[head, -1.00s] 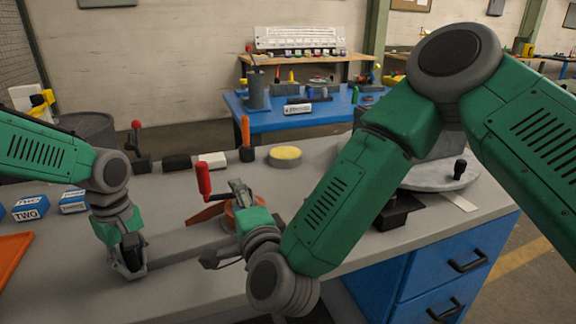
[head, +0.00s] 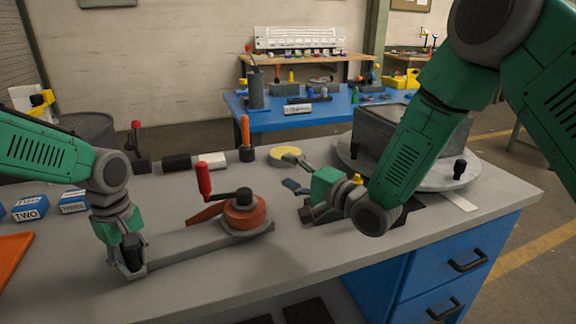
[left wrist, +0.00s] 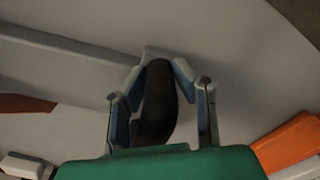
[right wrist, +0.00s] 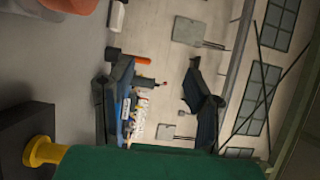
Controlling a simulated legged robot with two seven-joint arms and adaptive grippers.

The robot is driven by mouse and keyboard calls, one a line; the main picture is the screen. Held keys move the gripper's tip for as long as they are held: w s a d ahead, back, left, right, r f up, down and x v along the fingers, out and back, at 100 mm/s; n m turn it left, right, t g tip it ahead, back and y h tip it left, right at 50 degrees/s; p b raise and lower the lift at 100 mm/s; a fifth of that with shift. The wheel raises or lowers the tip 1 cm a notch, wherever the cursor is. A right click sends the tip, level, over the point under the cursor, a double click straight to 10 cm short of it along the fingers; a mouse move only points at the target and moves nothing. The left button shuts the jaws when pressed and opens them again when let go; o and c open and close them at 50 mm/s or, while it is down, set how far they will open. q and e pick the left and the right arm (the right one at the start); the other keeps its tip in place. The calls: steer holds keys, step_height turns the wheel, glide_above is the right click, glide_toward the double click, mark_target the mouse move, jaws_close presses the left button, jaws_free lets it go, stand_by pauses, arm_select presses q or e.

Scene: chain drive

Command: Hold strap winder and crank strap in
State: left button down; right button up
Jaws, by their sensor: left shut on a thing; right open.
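The strap winder is a long grey bar (head: 190,243) lying on the bench, with an orange drum (head: 246,214) at its right end. A black crank arm with an upright red handle (head: 203,179) sits on the drum. A flat orange-brown strap piece (head: 205,214) shows behind the bar, left of the drum. My left gripper (head: 132,262) is shut on the black grip at the winder's left end. The left wrist view shows this black grip (left wrist: 157,105) between the fingers. My right gripper (head: 288,172) is open and empty, right of the drum and apart from the crank.
A yellow-topped round pad (head: 285,155) and an orange-handled tool (head: 246,135) stand behind the winder. A grey block on a round turntable (head: 440,178) is at the right. Labelled blue boxes (head: 30,208) and an orange tray (head: 12,262) are at the left. The front bench strip is clear.

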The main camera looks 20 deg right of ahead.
steer(key=shift+w+d+n+g+y, duration=0.15)
steer(key=shift+w+n+g+y, duration=0.7)
steer(key=shift+y, duration=0.3)
steer(key=shift+w+d+n+g+y, duration=0.15)
steer(key=shift+w+n+g+y, duration=0.7)
steer(key=shift+y, duration=0.3)
